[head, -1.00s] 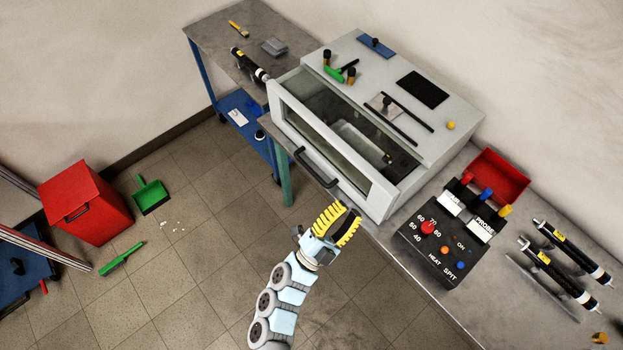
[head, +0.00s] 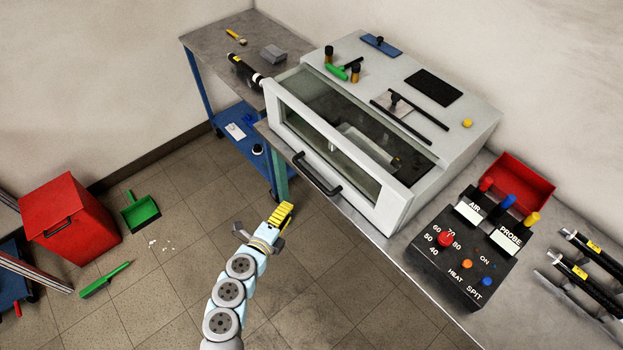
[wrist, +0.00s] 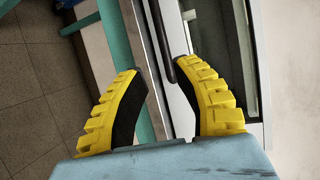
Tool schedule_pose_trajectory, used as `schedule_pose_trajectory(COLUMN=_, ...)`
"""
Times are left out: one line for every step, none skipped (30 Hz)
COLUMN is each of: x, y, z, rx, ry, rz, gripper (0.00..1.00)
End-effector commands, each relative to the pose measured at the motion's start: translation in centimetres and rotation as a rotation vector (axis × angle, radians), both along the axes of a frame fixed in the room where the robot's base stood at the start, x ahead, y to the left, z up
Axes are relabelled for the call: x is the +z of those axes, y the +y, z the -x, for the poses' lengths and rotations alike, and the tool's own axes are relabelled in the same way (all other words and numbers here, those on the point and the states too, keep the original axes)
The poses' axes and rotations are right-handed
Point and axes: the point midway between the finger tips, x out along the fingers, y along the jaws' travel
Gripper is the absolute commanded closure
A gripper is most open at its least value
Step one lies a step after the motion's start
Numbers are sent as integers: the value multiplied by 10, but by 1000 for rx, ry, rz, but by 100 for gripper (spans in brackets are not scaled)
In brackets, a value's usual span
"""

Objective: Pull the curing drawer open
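The curing drawer's pale grey front (head: 375,185), with a glass window and a black bar handle (head: 318,176), is on the grey box on the bench. I cannot tell whether it stands slightly out from the box. Through the glass a light tray (head: 362,143) shows inside. My gripper (head: 284,214), with yellow-ridged fingers, is left of and below the handle in the head view. In the wrist view my gripper (wrist: 158,69) is open, its fingers spread. The handle (wrist: 160,40) shows beyond the fingertips, near the right one. The gripper holds nothing.
A black control box (head: 460,245) with knobs stands on the bench to the right, beside a red bin (head: 522,180). A teal bench leg (head: 281,178) is close behind my gripper. A blue cart (head: 238,125) stands at the back left.

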Motion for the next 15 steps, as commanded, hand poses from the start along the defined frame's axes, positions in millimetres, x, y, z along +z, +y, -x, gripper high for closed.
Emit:
schedule_pose_trajectory(x=0, y=-4, z=-6, rx=-1, ry=-2, rz=3, gripper=70)
schedule_pose_trajectory(x=-1, y=-6, z=-10, rx=-1, ry=-1, rz=4, gripper=70)
schedule_pose_trajectory(x=-1, y=-9, z=-15, rx=-2, ry=-2, rz=4, gripper=70)
schedule_pose_trajectory(x=-2, y=-11, z=-18, rx=-2, ry=-3, rz=4, gripper=70)
schedule_pose_trajectory(x=-2, y=-13, z=-22, rx=-2, ry=-4, rz=4, gripper=70)
schedule_pose_trajectory(x=-3, y=-15, z=-26, rx=-2, ry=-4, rz=4, gripper=70)
schedule_pose_trajectory(x=-4, y=-16, z=-29, rx=-2, ry=-4, rz=4, gripper=70)
schedule_pose_trajectory(x=-5, y=-18, z=-32, rx=-2, ry=-3, rz=3, gripper=70)
schedule_pose_trajectory(x=-7, y=-21, z=-36, rx=-2, ry=-1, rz=4, gripper=70)
schedule_pose_trajectory(x=-8, y=-23, z=-39, rx=-2, ry=-1, rz=6, gripper=70)
schedule_pose_trajectory(x=-8, y=-25, z=-42, rx=-2, ry=-1, rz=7, gripper=70)
schedule_pose_trajectory(x=-9, y=-26, z=-46, rx=-1, ry=-1, rz=6, gripper=70)
schedule_pose_trajectory(x=-9, y=-27, z=-50, rx=-1, ry=-3, rz=5, gripper=70)
schedule_pose_trajectory(x=-9, y=-29, z=-53, rx=-1, ry=-3, rz=5, gripper=70)
schedule_pose_trajectory(x=-10, y=-31, z=-56, rx=-1, ry=-4, rz=6, gripper=70)
